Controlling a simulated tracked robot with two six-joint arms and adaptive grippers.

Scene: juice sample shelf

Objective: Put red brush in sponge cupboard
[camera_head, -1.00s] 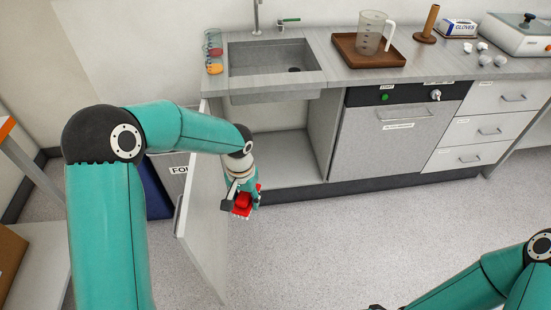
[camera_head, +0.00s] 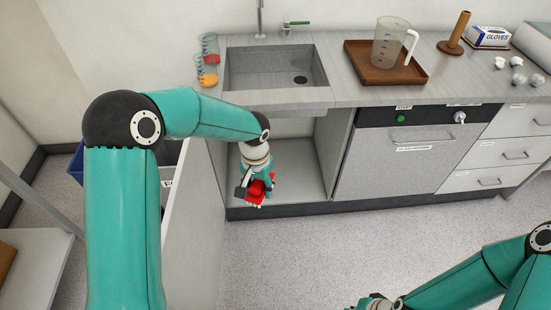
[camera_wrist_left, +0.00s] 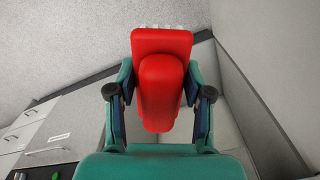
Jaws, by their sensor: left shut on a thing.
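The red brush (camera_head: 258,188) is in my left gripper (camera_head: 256,186), at the front of the open cupboard (camera_head: 300,165) under the sink. In the left wrist view the red brush (camera_wrist_left: 162,85) sits between the two fingers of my left gripper (camera_wrist_left: 160,100), with pale bristles at its far edge. The cupboard's door (camera_head: 195,225) stands open to the left of the brush. The cupboard floor looks bare where it shows; the arm hides part of the inside. In the head view, only part of my right gripper (camera_head: 372,302) shows at the bottom edge, and its jaws are unclear.
The sink (camera_head: 275,70) is above the cupboard. A dishwasher-like front (camera_head: 395,160) and drawers (camera_head: 500,155) stand to its right. A brown tray (camera_head: 360,65) with a measuring jug (camera_head: 390,45) is on the counter. The floor (camera_head: 330,250) in front is clear.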

